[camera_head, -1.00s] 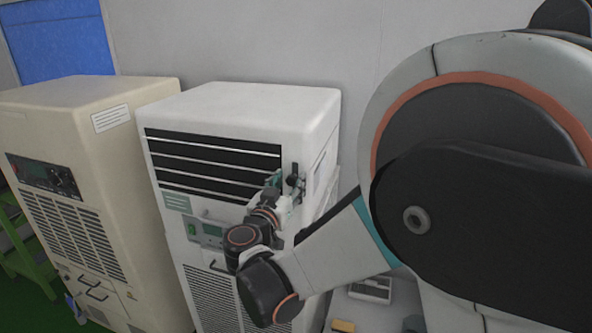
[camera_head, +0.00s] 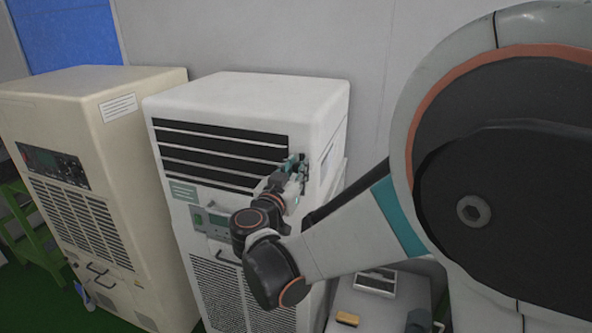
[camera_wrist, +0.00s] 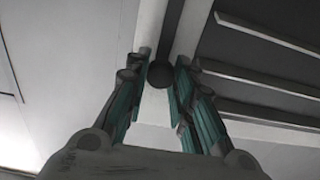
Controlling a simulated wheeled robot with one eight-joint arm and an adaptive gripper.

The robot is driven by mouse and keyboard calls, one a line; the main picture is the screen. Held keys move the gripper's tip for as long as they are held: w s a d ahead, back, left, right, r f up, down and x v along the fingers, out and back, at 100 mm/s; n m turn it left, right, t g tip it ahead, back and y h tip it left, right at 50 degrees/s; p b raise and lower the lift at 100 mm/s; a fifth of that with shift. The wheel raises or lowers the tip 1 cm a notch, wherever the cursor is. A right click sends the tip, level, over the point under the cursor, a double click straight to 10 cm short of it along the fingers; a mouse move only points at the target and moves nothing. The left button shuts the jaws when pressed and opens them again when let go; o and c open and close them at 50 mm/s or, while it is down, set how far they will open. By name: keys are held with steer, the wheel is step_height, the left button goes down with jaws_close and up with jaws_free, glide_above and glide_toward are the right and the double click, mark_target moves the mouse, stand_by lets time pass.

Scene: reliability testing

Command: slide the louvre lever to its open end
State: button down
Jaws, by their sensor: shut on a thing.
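The white machine (camera_head: 240,92) has dark louvre slats (camera_head: 215,152) across its upper front. The louvre lever sits in a slot just right of the slats. Its dark round knob (camera_wrist: 160,74) shows between my fingertips in the wrist view, with the dark slot (camera_wrist: 172,30) running on beyond it. My gripper (camera_head: 298,168) is at the lever in the head view, and its teal fingers (camera_wrist: 157,88) are closed around the knob in the wrist view. The lever is mostly hidden by the fingers in the head view.
A beige machine (camera_head: 100,110) stands to the left. A grey surface (camera_head: 392,325) at lower right carries a small yellow block (camera_head: 347,318) and a grey box (camera_head: 375,281). A green stand (camera_head: 35,240) is at far left. The wall is close behind.

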steer(key=c, duration=1.3)
jaws_free()
steer(key=shift+c, duration=0.2)
steer(key=v, duration=0.7)
steer(key=shift+s, duration=0.25)
steer(key=shift+a, duration=0.1)
